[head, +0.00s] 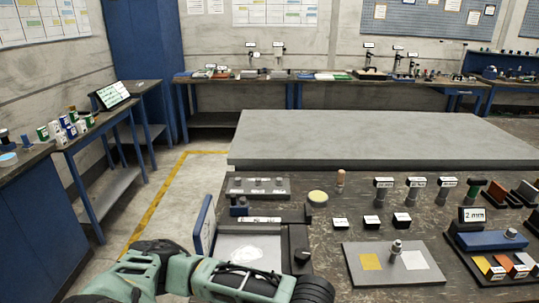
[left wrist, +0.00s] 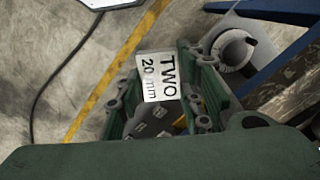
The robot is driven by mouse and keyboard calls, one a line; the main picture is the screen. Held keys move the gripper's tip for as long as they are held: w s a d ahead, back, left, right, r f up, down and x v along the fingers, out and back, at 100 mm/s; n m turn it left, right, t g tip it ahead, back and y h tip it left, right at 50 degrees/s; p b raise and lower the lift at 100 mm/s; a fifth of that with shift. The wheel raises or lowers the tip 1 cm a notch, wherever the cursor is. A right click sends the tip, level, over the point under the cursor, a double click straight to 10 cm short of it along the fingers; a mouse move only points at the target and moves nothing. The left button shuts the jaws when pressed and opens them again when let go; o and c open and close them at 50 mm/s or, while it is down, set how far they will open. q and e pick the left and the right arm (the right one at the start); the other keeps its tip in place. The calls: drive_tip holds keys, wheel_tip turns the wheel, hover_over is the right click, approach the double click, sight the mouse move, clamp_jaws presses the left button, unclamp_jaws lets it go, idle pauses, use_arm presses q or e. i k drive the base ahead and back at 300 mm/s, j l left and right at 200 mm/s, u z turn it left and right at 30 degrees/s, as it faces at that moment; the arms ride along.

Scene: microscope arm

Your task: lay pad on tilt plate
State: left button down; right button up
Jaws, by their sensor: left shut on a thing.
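My left gripper (left wrist: 160,95) is shut on a dark piece with a white label (left wrist: 160,76) reading "TWO 20 mm", seen in the left wrist view. The label faces the camera between the two fingers. In the head view my left arm crosses the lower left, and its fingers are not visible. A grey plate (head: 429,277) with a yellow square (head: 371,262), a pale square (head: 414,260) and a small metal post lies on the dark bench. I cannot tell which thing is the tilt plate or the pad. My right gripper is not in view.
Labelled dark blocks (head: 372,220) stand behind the grey plate. A device with a pale tray (head: 232,241) and a blue upright panel (head: 204,226) is beside my left arm. A blue-based unit with a "2 mm" display (head: 472,214) stands at right. A raised grey slab (head: 370,140) lies behind.

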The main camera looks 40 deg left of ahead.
sight(248, 241)
drive_tip(key=k+j+z, duration=0.2)
drive_tip(key=j, duration=0.35)
drive_tip(key=k+j+z, duration=0.15)
drive_tip(key=j, duration=0.35)
drive_tip(key=k+j+z, duration=0.2)
drive_tip(key=k+j, duration=0.2)
drive_tip(key=k+j+z, duration=0.15)
drive_tip(key=k+j, duration=0.15)
drive_tip(key=j, duration=0.15)
